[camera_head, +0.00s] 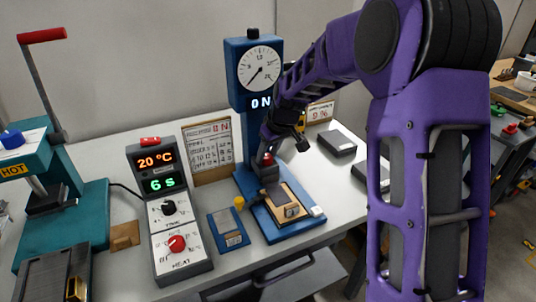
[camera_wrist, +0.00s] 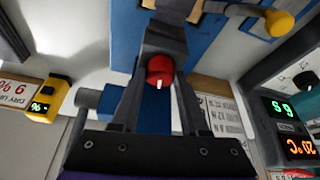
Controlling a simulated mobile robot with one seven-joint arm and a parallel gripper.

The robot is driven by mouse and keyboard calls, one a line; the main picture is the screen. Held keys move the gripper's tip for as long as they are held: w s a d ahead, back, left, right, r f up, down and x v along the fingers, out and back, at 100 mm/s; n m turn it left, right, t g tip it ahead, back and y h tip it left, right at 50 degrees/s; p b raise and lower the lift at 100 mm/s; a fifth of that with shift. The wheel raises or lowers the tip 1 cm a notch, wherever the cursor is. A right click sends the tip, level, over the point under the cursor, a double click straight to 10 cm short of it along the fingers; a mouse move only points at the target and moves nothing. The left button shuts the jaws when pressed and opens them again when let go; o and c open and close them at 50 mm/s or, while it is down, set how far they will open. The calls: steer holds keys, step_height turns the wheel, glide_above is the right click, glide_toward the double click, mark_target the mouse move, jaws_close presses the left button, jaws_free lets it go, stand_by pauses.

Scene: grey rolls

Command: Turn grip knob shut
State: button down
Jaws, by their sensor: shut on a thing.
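The red grip knob (camera_head: 267,159) sits on the dark grip of the blue force tester, low on its column. In the wrist view the knob (camera_wrist: 160,70) shows a white mark and lies between my fingertips. My gripper (camera_wrist: 161,78) is shut on the knob, one finger on each side. In the head view my gripper is mostly hidden behind my purple arm and wrist. The dark grip block (camera_wrist: 163,40) is just beyond the knob. The tester's display (camera_head: 261,103) reads 0 N, below a round dial (camera_head: 259,67).
A control box (camera_head: 167,212) with 20 °C and 6 s displays stands left. A heat press (camera_head: 80,222) marked HOT is at far left. A blue device (camera_head: 228,230) lies before the tester. A calendar-like board (camera_head: 208,150) stands behind. Dark blocks (camera_head: 337,143) lie right.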

steer(key=m, duration=0.2)
steer(key=m+h, duration=0.1)
steer(key=m, duration=0.1)
steer(key=m+h, duration=0.1)
steer(key=m, duration=0.1)
steer(key=shift+a+t, duration=0.3)
steer(key=shift+t, duration=0.1)
steer(key=m+h, duration=0.2)
steer(key=m, duration=0.3)
steer(key=shift+p, duration=0.35)
steer(key=shift+m+g, duration=0.3)
steer(key=shift+c, duration=2)
jaws_free()
steer(key=shift+r, duration=0.1)
steer(key=p+v, duration=0.2)
steer(key=v, duration=1.5)
steer(key=shift+s+a, duration=0.2)
steer(key=shift+a, duration=0.1)
